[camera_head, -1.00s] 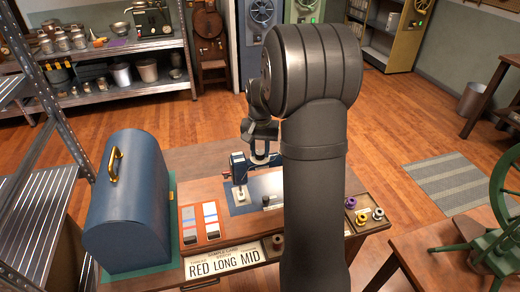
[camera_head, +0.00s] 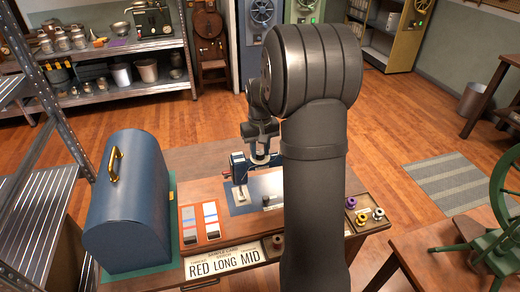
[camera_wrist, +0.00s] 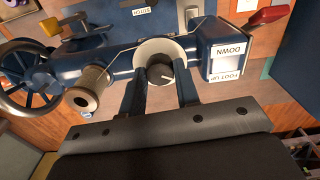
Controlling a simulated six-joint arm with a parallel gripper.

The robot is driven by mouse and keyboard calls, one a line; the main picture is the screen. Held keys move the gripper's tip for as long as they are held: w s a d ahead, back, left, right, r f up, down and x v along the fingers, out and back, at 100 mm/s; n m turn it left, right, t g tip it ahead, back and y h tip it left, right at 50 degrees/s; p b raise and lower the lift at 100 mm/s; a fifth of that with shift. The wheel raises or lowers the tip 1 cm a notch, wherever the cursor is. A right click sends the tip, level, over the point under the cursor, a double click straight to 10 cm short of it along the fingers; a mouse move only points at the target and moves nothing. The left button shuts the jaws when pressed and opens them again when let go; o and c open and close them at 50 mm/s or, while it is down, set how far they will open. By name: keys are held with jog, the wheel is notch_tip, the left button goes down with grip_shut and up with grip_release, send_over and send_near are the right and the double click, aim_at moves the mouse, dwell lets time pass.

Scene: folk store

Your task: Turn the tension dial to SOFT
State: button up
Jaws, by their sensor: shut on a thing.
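The tension dial (camera_wrist: 157,72) shows in the wrist view as a dark round knob with a white pointer line, set in a pale ring on the blue sewing machine (camera_wrist: 115,64). The pointer slants to the lower right in that picture. No SOFT mark is readable around it. My gripper (camera_wrist: 161,76) is shut on the dial, one finger at each side. In the head view the sewing machine (camera_head: 239,166) stands on the wooden table, and my arm hides part of it. The dial itself cannot be made out there.
A thread spool (camera_wrist: 88,90) and handwheel (camera_wrist: 28,78) sit left of the dial. A FOOT UP/DOWN plate (camera_wrist: 226,61) and red lever (camera_wrist: 267,20) are to its right. A card (camera_head: 222,262) reads RED LONG MID. A blue domed case (camera_head: 140,200) stands left of the machine.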

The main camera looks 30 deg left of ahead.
aim_at(260, 153)
jog(key=o, duration=1)
jog(key=shift+c, duration=0.2)
notch_tip(260, 153, up, 18)
jog(key=shift+f, duration=0.25)
notch_tip(260, 153, down, 18)
jog(key=shift+r, duration=0.25)
dwell(0.4)
